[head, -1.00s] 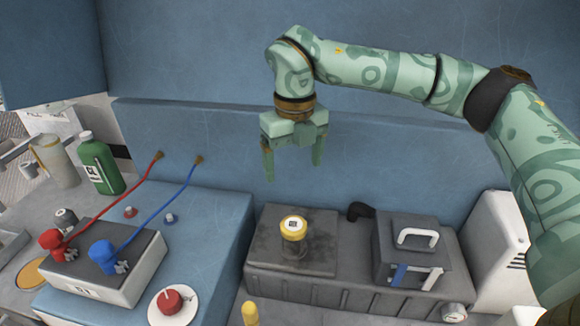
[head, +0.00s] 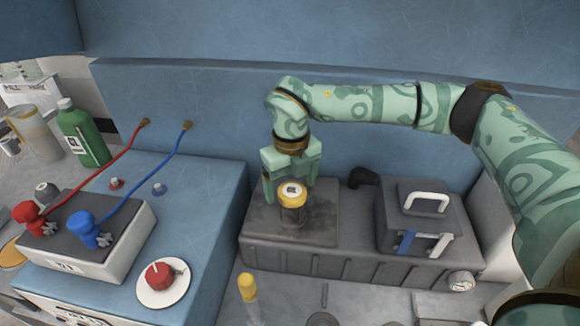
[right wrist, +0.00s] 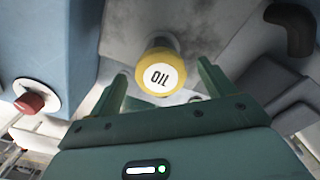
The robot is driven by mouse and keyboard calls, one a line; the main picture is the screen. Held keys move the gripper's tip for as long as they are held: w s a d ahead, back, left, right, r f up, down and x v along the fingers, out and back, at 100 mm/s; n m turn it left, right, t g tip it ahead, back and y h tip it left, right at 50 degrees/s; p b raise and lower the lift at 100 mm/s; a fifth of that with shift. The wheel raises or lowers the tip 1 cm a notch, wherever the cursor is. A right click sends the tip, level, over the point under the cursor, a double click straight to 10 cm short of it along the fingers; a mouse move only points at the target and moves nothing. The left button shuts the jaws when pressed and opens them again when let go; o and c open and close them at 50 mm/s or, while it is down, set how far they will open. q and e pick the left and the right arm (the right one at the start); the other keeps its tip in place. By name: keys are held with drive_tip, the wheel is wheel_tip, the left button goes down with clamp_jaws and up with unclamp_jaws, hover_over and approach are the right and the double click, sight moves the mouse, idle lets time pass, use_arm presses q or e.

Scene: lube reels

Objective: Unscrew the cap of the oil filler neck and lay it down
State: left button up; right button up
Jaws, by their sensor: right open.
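The oil filler neck (head: 292,220) stands upright on a dark grey block. Its yellow cap (head: 292,194) with a white label sits on top. In the right wrist view the cap (right wrist: 160,74) reads "OIL" and lies ahead of the two fingers, between their lines. My right gripper (head: 289,195) is open, pointing down, with its fingers at or just behind the cap in the head view; I cannot tell whether they touch it. In the right wrist view my right gripper (right wrist: 162,85) holds nothing. My left gripper is not in view.
A grey box with a white handle (head: 425,202) stands right of the neck. A black elbow pipe (head: 362,178) is behind. A yellow-topped dipstick (head: 247,288) stands in front. A battery with red and blue clamps (head: 95,235), a red knob (head: 160,274) and a green bottle (head: 84,135) are left.

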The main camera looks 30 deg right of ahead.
drive_tip(key=shift+f, duration=0.6)
drive_tip(key=c, duration=1.1)
drive_tip(key=shift+o, duration=0.2)
drive_tip(key=shift+r+n+p, duration=0.25)
drive_tip(key=shift+n+p, duration=0.4)
drive_tip(key=shift+n, duration=0.15)
drive_tip(key=shift+a+n+p, duration=0.1)
drive_tip(key=shift+n+p, duration=0.5)
drive_tip(key=shift+n, duration=0.6)
drive_tip(key=shift+f+n, duration=0.25)
drive_tip(key=shift+n, duration=0.25)
